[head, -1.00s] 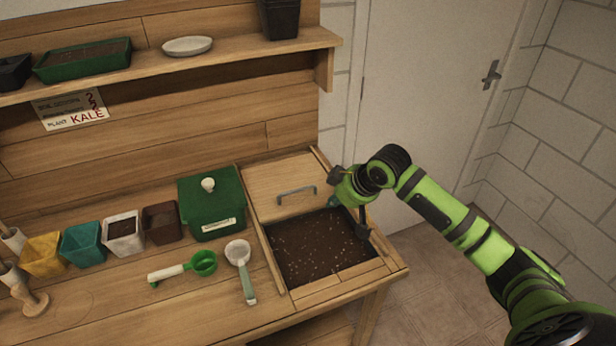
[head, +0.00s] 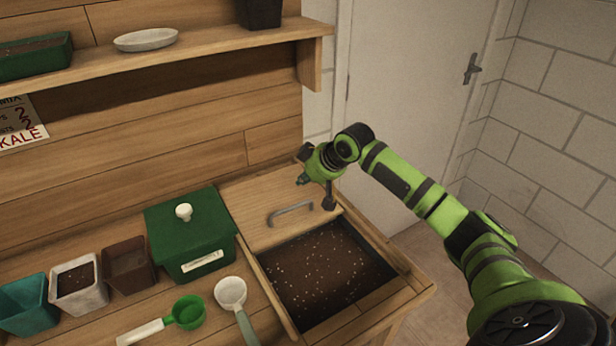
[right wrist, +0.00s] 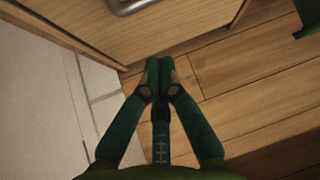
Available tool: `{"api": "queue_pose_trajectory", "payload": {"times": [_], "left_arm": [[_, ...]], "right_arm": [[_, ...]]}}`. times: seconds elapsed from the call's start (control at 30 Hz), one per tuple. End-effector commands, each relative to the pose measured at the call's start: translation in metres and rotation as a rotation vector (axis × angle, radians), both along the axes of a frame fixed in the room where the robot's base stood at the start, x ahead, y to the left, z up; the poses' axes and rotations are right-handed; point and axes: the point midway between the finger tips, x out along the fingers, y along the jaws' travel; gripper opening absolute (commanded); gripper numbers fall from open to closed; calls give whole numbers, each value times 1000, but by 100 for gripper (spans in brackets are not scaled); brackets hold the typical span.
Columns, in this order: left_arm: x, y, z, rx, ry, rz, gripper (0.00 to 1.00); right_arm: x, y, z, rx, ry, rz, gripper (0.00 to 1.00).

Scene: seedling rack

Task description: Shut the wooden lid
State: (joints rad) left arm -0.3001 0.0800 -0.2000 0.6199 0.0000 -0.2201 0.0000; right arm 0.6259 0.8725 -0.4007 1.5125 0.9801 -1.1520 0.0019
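The wooden lid (head: 258,196) is a flat panel with a grey bar handle (head: 291,211). It lies over the back part of the bin and leaves the dark soil (head: 325,268) at the front uncovered. My right gripper (head: 303,180) is near the lid's right rear part, behind and right of the handle. In the right wrist view its teal fingers (right wrist: 159,76) are together with nothing between them, and the lid (right wrist: 185,22) and part of the handle (right wrist: 128,5) show at the top. Contact with the lid cannot be told. My left gripper is out of view.
A green lidded box (head: 190,235) stands just left of the bin. A white-and-green scoop (head: 231,294), a green scoop (head: 187,312) and several small pots sit further left. A shelf (head: 210,48) runs above the bench. The floor right of the bench is clear.

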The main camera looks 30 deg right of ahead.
Motion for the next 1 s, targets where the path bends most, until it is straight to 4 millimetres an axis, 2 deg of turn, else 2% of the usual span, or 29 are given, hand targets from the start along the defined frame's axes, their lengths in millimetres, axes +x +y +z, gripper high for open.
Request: {"api": "queue_pose_trajectory", "payload": {"times": [0.1,0.37,0.5,0.7,1.0], "left_arm": [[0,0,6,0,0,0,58],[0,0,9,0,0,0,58],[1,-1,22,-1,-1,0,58],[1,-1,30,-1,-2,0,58],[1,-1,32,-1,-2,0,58]], "right_arm": [[15,4,-17,3,2,-1,0],[39,9,-46,1,0,1,0],[21,3,-45,-6,2,1,0],[4,1,-47,-4,0,2,0],[-2,0,-48,-2,0,1,0]]}}
